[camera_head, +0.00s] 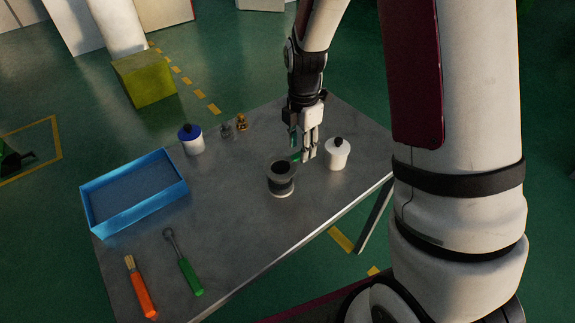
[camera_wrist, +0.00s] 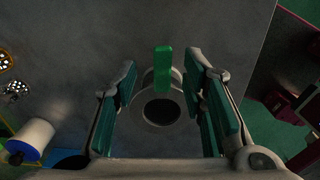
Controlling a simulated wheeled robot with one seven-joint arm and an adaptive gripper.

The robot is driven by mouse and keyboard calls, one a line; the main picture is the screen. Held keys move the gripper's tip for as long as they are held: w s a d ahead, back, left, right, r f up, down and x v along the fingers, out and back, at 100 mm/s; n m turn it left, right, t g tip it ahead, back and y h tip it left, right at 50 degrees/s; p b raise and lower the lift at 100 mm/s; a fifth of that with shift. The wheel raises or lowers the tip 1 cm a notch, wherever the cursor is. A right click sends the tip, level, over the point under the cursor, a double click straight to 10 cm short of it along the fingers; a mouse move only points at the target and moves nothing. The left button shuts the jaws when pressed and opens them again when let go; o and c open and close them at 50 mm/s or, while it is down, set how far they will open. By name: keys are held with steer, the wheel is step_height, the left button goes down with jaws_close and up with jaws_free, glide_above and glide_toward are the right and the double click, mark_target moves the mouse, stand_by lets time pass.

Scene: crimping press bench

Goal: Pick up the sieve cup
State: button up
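The grey cup with a dark band and dark open top (camera_head: 281,178), which I take to be the sieve cup, stands upright on the bench. In the wrist view its round dark mouth (camera_wrist: 161,111) is between my side fingers, with gaps on both sides. My gripper (camera_head: 302,158) points down just to the right of the cup in the head view. In the wrist view its fingers (camera_wrist: 163,105) are spread and hold nothing. A bright green strip, seemingly another finger's pad, covers part of the cup there. Touching cannot be told.
A white jar with black knob (camera_head: 337,154) stands close to the right of my gripper. A blue-lidded jar (camera_head: 191,140) and two small jars (camera_head: 234,125) stand behind. A blue tray (camera_head: 134,224), a brush (camera_head: 140,288) and a green-handled tool (camera_head: 188,270) lie left.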

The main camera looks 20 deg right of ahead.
mark_target(288, 167)
steer(key=shift+s+d+f, duration=0.1)
steer(key=shift+f, duration=1.75)
jaws_close()
steer(key=shift+r, duration=0.15)
